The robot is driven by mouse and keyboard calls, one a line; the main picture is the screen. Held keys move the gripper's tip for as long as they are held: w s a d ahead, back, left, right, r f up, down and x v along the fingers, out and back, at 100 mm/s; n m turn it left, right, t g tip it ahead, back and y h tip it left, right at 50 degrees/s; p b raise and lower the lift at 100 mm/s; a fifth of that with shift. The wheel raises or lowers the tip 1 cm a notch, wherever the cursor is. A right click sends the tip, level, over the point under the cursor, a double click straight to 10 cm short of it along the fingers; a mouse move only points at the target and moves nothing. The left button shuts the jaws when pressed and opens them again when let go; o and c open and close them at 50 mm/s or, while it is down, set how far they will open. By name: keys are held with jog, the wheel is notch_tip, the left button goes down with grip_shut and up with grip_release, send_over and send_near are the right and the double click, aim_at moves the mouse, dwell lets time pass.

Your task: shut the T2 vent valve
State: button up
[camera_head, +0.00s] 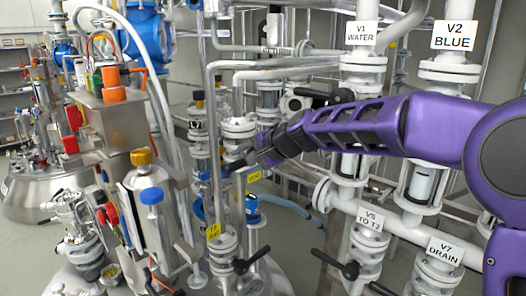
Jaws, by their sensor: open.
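My purple arm reaches in from the right, and my gripper (243,160) is at its dark end near the middle of the picture. The gripper is open, in front of steel pipework beside a flanged pipe fitting (238,128). A small yellow tag (254,177) hangs just below and right of the gripper; its lettering is too small to read surely. Another yellow tag (213,231) sits lower on a vertical pipe, above a valve with a black lever (251,261). I cannot tell which valve is the T2 vent. The gripper hides part of the fitting behind it, and contact cannot be told.
White labelled pipes stand at the right: V1 WATER (361,33), V2 BLUE (454,36), V5 TO T2 (369,221) and V7 DRAIN (445,251). A black lever (335,264) juts out below V5.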

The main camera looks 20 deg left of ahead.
jog(key=b+v, duration=0.1)
jog(key=v, duration=1.5)
jog(key=shift+r, duration=0.1)
